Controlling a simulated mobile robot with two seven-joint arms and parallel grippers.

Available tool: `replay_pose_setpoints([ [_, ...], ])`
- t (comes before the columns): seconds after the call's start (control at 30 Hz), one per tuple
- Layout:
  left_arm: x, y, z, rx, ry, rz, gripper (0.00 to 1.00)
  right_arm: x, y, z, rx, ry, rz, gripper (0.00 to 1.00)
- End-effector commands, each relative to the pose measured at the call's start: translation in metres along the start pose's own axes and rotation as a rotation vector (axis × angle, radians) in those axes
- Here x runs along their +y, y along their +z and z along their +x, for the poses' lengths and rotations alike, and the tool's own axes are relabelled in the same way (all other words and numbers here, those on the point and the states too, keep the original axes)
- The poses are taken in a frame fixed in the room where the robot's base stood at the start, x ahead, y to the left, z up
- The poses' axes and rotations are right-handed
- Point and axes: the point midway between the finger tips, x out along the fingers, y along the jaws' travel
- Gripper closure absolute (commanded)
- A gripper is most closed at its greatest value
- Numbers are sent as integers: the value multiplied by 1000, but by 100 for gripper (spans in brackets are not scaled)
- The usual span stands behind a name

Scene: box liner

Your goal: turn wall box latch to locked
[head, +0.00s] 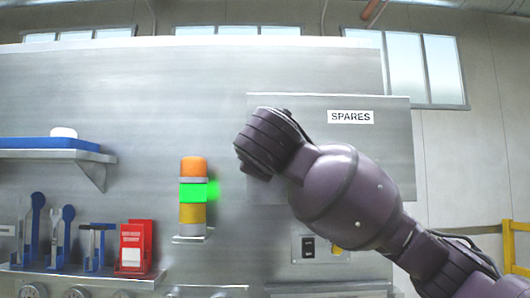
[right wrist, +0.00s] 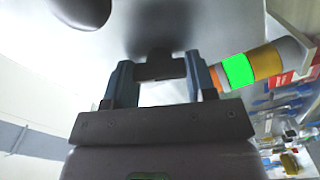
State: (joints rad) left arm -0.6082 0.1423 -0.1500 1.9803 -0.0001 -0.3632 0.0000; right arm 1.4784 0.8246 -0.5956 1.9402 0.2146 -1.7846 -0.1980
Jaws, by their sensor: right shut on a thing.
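The wall box (head: 392,140) is a grey metal panel labelled SPARES, mounted on the metal wall. My right arm crosses in front of it in the head view and hides its lower left part and the latch. In the right wrist view my right gripper (right wrist: 161,78) has its two fingers on either side of a dark latch piece (right wrist: 160,66), shut on it, close to the grey box face. Whether the latch stands at locked cannot be told. My left gripper is not in view.
A signal light (head: 193,192) with a lit green band stands left of the box. A switch plate (head: 309,246) is below the box.

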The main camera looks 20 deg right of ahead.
Motion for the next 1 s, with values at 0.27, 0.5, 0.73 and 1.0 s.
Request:
replay_pose_setpoints([
  [0.27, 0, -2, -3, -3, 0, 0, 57, 0, 0, 0, 2, 2, -223, 73],
  [0.5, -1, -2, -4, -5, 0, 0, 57, 0, 0, 0, 2, 1, -348, 73],
  [0.73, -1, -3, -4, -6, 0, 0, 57, -1, 0, 0, 3, 1, -406, 73],
  [1.0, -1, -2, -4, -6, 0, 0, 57, -2, 0, 0, 3, 1, -419, 73],
])
